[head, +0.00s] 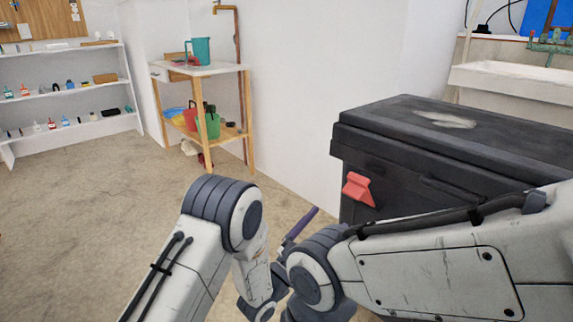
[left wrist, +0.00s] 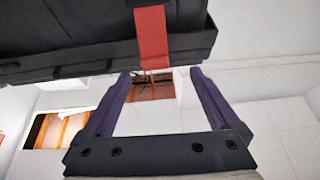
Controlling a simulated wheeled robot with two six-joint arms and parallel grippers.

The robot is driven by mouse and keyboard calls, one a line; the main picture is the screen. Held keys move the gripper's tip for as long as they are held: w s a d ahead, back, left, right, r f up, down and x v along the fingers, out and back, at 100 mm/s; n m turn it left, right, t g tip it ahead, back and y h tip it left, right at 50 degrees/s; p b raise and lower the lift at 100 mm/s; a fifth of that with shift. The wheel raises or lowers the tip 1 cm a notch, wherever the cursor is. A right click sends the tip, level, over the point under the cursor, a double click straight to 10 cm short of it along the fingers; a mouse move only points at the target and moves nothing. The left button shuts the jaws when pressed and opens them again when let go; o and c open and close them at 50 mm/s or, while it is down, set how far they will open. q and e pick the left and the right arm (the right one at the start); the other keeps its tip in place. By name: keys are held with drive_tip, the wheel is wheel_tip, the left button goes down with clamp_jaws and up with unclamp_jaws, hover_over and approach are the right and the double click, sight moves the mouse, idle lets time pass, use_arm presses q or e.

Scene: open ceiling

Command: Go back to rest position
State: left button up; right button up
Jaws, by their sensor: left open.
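My left gripper (head: 299,228) is partly hidden behind the arms in the head view, where one purple finger shows. In the left wrist view my left gripper (left wrist: 160,78) has its two purple fingers spread wide, with nothing between them. A red latch (left wrist: 152,38) on a dark box (left wrist: 75,50) is just beyond the fingertips there, apart from them. My right arm comes in from the right in the head view and crosses in front of the box. Its gripper is out of the picture.
The large black box (head: 450,135) with its red latch (head: 358,189) stands close on the right. A wooden stand (head: 212,70) holds a teal jug (head: 201,50) and a green container (head: 209,125). White shelves (head: 62,88) line the far left. The floor (head: 95,210) at left is clear.

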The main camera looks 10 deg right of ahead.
use_arm(q)
drive_tip(key=w+a+f+n+y, duration=0.1)
drive_tip(key=w+a+n+y, duration=0.1)
drive_tip(key=w+a+y, duration=0.45)
drive_tip(key=a+f+n+g+y, duration=0.2)
drive_tip(key=a+f+n+y, duration=0.15)
drive_tip(key=a+y, duration=0.6)
drive_tip(key=s+a+f+n+g+y, duration=0.1)
drive_tip(key=s+a+n+g, duration=0.3)
drive_tip(key=s+a, duration=0.6)
drive_tip(key=s+a+f+n+g+y, duration=0.15)
drive_tip(key=s+a+g, duration=0.45)
drive_tip(key=s, duration=0.6)
drive_tip(key=s+d+r+m+g+p, duration=0.2)
drive_tip(key=s+d+r+m+p, duration=0.65)
drive_tip(key=s+d+r, duration=0.5)
wheel_tip(320, 180, up, 38)
drive_tip(key=p, duration=3.8)
drive_tip(key=shift+s+a+r+n+h, duration=0.15)
drive_tip(key=shift+s+a+n+h, duration=0.05)
drive_tip(key=shift+a+n+h, duration=0.2)
